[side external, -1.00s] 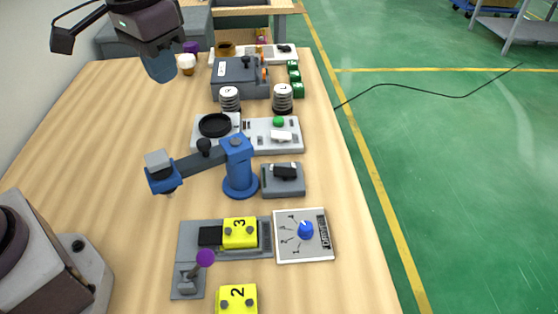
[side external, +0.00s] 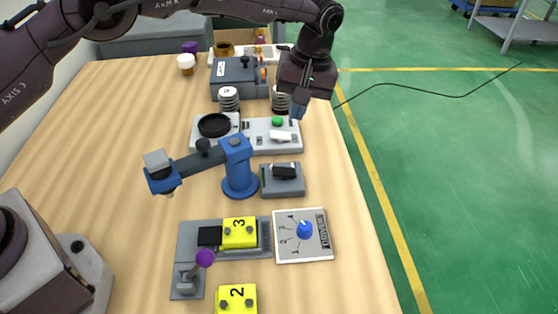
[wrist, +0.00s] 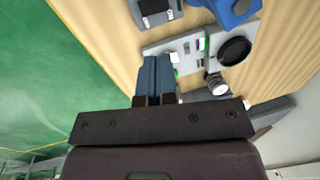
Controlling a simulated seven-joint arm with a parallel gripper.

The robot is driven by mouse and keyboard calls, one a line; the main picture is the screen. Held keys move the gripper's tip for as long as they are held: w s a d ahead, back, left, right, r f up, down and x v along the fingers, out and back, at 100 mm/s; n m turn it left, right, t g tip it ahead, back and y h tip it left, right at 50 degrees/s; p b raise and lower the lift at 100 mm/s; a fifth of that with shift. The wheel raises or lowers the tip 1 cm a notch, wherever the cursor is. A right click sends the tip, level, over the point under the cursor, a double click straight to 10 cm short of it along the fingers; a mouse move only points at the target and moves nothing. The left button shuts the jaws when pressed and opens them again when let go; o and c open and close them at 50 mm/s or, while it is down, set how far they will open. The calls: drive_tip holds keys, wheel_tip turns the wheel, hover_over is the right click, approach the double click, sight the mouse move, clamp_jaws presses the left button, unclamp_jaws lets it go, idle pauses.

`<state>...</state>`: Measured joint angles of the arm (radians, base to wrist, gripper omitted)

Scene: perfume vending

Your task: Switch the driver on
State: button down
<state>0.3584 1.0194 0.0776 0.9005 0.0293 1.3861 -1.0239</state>
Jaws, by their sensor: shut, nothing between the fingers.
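A square pale panel (side external: 288,252) with a blue knob (side external: 305,230), numbers and a label that seems to read "Driver" lies at the front right of the bench. Behind it is a dark grey box (side external: 283,188) with a black rocker switch (side external: 284,171); the box also shows at the top of the wrist view (wrist: 155,10). I cannot tell which control is the driver's switch. My gripper (side external: 297,110) is shut and empty. Its blue fingers (wrist: 148,65) hang near the right end of a light grey unit (side external: 258,147) with a green button (side external: 277,122) and white switch (side external: 280,137).
A blue pivoting arm (side external: 238,170) stands left of the switch box. Yellow blocks marked 3 (side external: 240,233) and 2 (side external: 237,298) lie in front. Two ribbed white-topped cylinders and a dark grey machine (side external: 238,80) stand behind the light grey unit. The bench's right edge is close.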

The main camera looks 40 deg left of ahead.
sight(276, 170)
drive_tip(key=shift+s+a+n, duration=0.1)
drive_tip(key=shift+s+n, duration=0.1)
drive_tip(key=shift+n, duration=0.3)
drive_tip(key=shift+f, duration=0.1)
drive_tip(key=f, duration=0.4)
drive_tip(key=s+a+f, duration=0.1)
drive_tip(key=f, duration=0.4)
drive_tip(key=s+a+f, duration=0.1)
drive_tip(key=f, duration=0.3)
drive_tip(key=shift+f, duration=0.3)
drive_tip(key=shift+f, duration=0.1)
